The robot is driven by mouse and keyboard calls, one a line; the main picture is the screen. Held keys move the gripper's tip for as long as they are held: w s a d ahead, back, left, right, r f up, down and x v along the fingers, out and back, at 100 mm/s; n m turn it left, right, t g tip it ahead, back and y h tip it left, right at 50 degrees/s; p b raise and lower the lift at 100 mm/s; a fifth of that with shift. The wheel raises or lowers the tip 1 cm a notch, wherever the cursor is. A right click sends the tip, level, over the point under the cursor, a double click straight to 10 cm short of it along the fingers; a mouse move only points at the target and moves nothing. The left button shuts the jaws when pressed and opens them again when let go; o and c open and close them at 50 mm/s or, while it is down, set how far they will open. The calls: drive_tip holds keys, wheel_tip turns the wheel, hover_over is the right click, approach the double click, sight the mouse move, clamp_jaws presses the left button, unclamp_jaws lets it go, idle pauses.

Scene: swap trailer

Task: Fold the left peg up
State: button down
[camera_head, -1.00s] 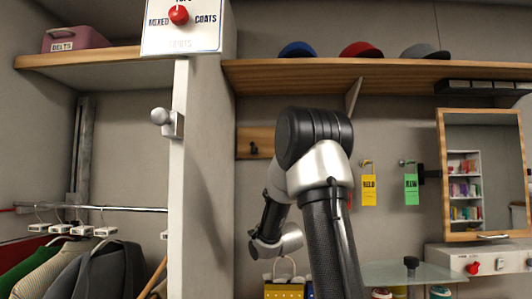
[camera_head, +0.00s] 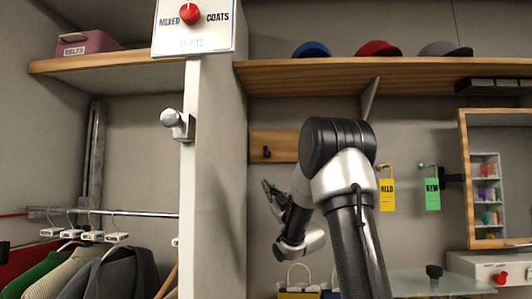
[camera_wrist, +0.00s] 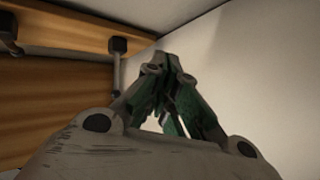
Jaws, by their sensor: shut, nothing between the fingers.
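A wooden board (camera_head: 285,146) is on the back wall beside the white panel, with a dark left peg (camera_head: 266,152) on it. In the wrist view the board (camera_wrist: 50,110) is at left. A dark peg with a thin shaft (camera_wrist: 117,46) stands near the board's end by the pale wall, and another peg (camera_wrist: 8,30) is cut by the left edge. My gripper (camera_head: 266,186) is below the left peg in the head view, apart from it. In the wrist view my gripper (camera_wrist: 168,62) has its fingertips together, empty, to the right of the nearer peg. My arm hides the board's right part.
The white panel (camera_head: 215,190) stands close at left, with a metal knob (camera_head: 175,120) on it. A shelf with caps (camera_head: 378,49) runs above. Yellow (camera_head: 387,194) and green (camera_head: 432,193) tags and a mirror (camera_head: 487,150) are at right. A bag (camera_head: 299,293) is below.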

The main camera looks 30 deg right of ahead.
sight(266, 151)
wheel_tip(266, 151, up, 9)
drive_tip(key=w, duration=0.1)
drive_tip(key=shift+d+f, duration=0.15)
drive_tip(key=shift+d, duration=0.1)
drive_tip(key=shift+w, duration=0.15)
idle(1.5)
drive_tip(key=shift+r, duration=0.4)
